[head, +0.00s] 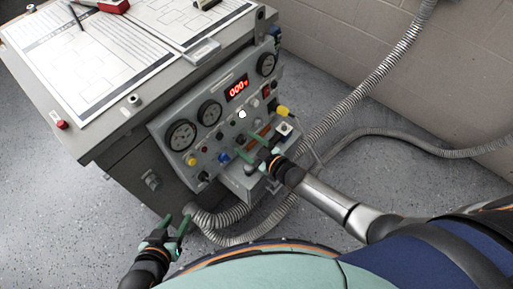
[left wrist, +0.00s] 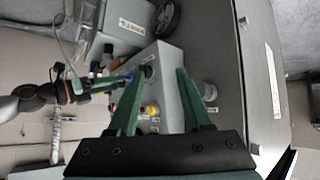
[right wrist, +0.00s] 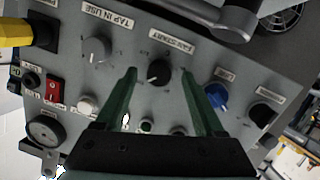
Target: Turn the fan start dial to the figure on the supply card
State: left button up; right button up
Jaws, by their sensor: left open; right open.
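The fan start dial (right wrist: 159,73) is a black round knob under a "FAN START" label in the right wrist view. My right gripper (head: 248,149) is open at the panel in the head view. In the right wrist view its fingertips appear on either side of the dial; I cannot tell whether they touch it. The gripper largely hides the dial in the head view. My left gripper (head: 176,223) is open and empty, low in front of the panel's left end. I cannot pick out the supply card; printed sheets (head: 95,65) lie on the cabinet top, their writing too small to read.
A grey tap dial (right wrist: 95,49) and a blue knob (right wrist: 216,96) flank the fan dial. The panel also has gauges (head: 181,135) and a red display (head: 237,89) that seems to show zeros. Ribbed hoses (head: 372,80) run beside the cabinet.

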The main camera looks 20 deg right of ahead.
pick_arm(q)
jog(key=p, duration=0.1)
jog(key=r+p, duration=0.2)
jog(key=shift+s+a, duration=0.3)
jog(key=shift+a, duration=0.05)
pick_arm(e)
jog(key=v, duration=1.2)
pick_arm(q)
notch_tip(320, 180, up, 8)
jog(key=s+a+y+p, duration=0.1)
jog(key=a+p, duration=0.1)
jog(key=p, duration=0.9)
jog(key=shift+s+a+r+n, duration=0.15)
jog(key=shift+a+n, duration=0.25)
pick_arm(e)
jog(key=s+d+r+m+g+h, duration=0.1)
jog(key=s+r+m+g+h, duration=0.2)
jog(key=s+r+m, duration=0.3)
jog(key=s+r+h, duration=0.1)
jog(key=s+r, duration=0.4)
jog(key=r, duration=0.1)
jog(key=shift+s+m, duration=0.4)
jog(key=shift+d+r, duration=0.1)
jog(key=shift+r, duration=0.05)
